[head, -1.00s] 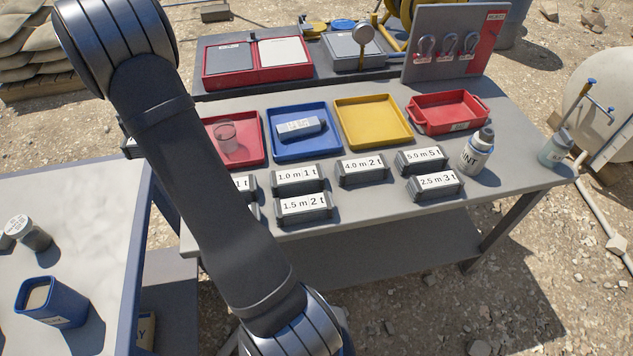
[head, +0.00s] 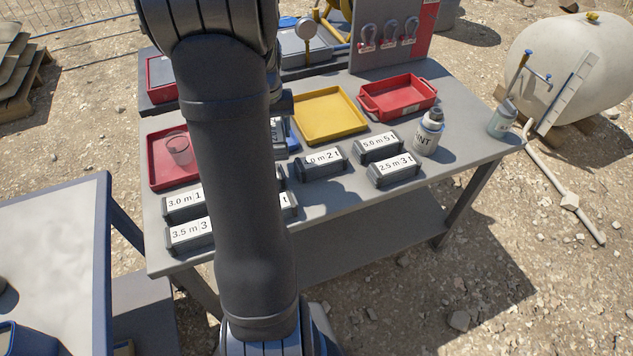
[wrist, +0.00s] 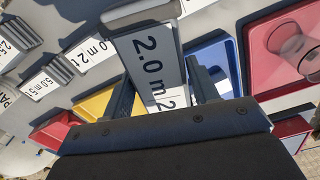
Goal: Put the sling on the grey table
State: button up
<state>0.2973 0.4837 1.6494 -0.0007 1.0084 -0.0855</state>
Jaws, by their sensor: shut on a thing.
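My gripper (wrist: 158,80) is shut on a sling pack (wrist: 148,50), a grey block with a white label reading "2.0 m 2". In the wrist view it sits between the two fingers, in front of the blue tray (wrist: 215,62). In the head view my arm hides the gripper and most of the blue tray, so I cannot tell the pack's height above it. The grey table (head: 325,205) carries the trays and several other labelled sling packs, such as "2.5 m 3 t" (head: 393,170) and "3.5 m 3" (head: 190,235).
A red tray (head: 157,177) with a clear cup, a yellow tray (head: 325,117) and a red bin (head: 372,110) line the table's back. A bottle (head: 427,135) stands at its right. A pale-topped table (head: 50,240) is at left. Bare tabletop shows along the front edge.

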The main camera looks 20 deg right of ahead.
jog(key=s+d+f+m, duration=0.1)
jog(key=s+d+m, duration=0.7)
jog(key=s, duration=0.4)
jog(key=s+d+m, duration=0.8)
jog(key=s, duration=0.4)
send_over(334, 193)
notch_tip(334, 193, down, 7)
jog(key=shift+s+r, duration=0.15)
jog(key=shift+f, duration=2.05)
jog(key=shift+f, duration=0.1)
jog(key=o, duration=1.2)
notch_tip(334, 193, up, 12)
jog(key=shift+r, duration=0.1)
